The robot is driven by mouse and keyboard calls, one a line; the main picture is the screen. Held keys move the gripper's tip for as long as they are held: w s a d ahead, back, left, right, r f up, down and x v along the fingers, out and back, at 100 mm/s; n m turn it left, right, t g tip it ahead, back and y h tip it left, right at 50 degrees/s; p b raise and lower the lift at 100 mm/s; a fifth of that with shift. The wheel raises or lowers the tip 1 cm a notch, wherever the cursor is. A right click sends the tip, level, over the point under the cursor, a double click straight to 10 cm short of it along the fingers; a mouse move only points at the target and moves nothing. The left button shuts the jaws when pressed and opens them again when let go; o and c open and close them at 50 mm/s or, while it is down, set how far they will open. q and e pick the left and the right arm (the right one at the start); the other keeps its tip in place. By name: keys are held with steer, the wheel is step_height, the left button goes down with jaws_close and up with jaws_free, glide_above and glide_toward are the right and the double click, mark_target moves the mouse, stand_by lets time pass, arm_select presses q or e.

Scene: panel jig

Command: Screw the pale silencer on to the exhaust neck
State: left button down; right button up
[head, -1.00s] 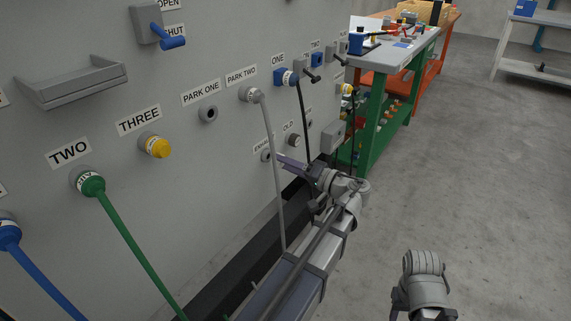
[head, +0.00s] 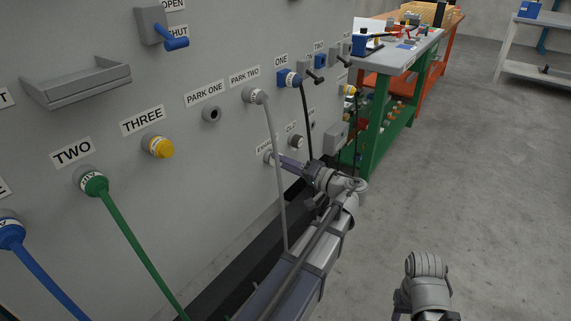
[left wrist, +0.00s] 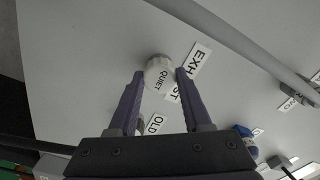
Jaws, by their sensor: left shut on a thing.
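The pale silencer (left wrist: 158,74) is a short round cap marked QUIET in the left wrist view. My left gripper (left wrist: 160,80) is shut on it, with one purple finger on each side. The silencer is at the panel beside the EXHAUST label (left wrist: 195,65). The exhaust neck is hidden behind it, so I cannot tell how far the two are engaged. In the head view my left gripper (head: 284,162) reaches the panel just below the exhaust label, and the silencer is too small to make out clearly. My right arm shows at the lower right, but its fingers do not.
The grey panel (head: 220,160) carries a grey hose (head: 274,150) hanging close to my left gripper, a green hose (head: 135,240) and a blue hose (head: 45,275). An OLD label (left wrist: 154,124) is near the silencer. A green workbench (head: 378,125) stands beyond; the floor at right is clear.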

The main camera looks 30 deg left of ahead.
arm_select(q)
steer(key=shift+a, duration=0.35)
steer(key=shift+c, duration=1.3)
jaws_free()
steer(key=d, duration=0.7)
steer(key=shift+s+d, duration=0.25)
steer(key=shift+d, duration=0.15)
